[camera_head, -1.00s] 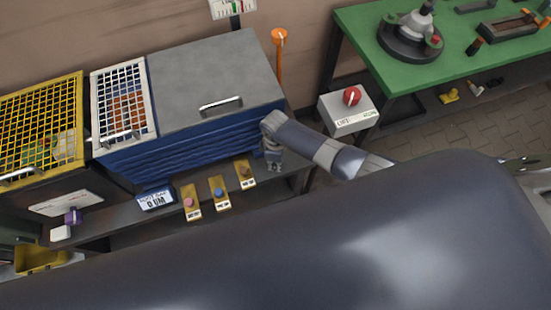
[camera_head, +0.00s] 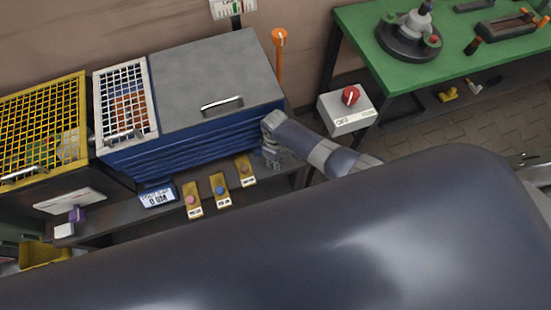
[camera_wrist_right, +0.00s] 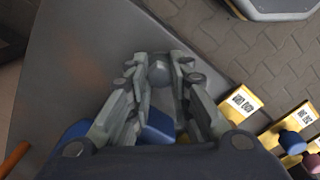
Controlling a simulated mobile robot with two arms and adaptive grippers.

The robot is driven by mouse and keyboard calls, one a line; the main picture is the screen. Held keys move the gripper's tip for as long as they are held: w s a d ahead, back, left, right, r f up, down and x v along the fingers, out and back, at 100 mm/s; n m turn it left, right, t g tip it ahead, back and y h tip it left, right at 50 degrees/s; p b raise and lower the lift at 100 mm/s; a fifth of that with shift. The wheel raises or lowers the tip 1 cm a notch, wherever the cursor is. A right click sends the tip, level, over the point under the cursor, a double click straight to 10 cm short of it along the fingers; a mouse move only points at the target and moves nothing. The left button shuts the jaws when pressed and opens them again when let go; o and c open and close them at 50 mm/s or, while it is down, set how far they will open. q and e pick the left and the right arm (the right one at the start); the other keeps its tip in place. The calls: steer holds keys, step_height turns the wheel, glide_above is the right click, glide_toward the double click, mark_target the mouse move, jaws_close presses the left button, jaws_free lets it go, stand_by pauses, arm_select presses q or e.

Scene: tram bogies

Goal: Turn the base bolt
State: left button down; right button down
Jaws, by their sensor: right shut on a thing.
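My right gripper (camera_head: 270,158) is at the front right corner of the blue cabinet (camera_head: 190,145), pointing down toward the shelf below. In the right wrist view its two fingers (camera_wrist_right: 158,70) are closed on a small grey rounded bolt head (camera_wrist_right: 158,73), which shows between the fingertips over a grey surface. The bolt's lower part is hidden by the fingers. In the head view the bolt cannot be made out. My left gripper cannot be made out in either view.
Several yellow button plates (camera_head: 193,203) stand on the shelf left of my right gripper. An orange-topped post (camera_head: 279,40) and a box with a red knob (camera_head: 351,97) are close to that arm. A green bench (camera_head: 450,62) is at the right.

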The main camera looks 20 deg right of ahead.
steer(key=c, duration=1.7)
jaws_free()
step_height(320, 180, up, 12)
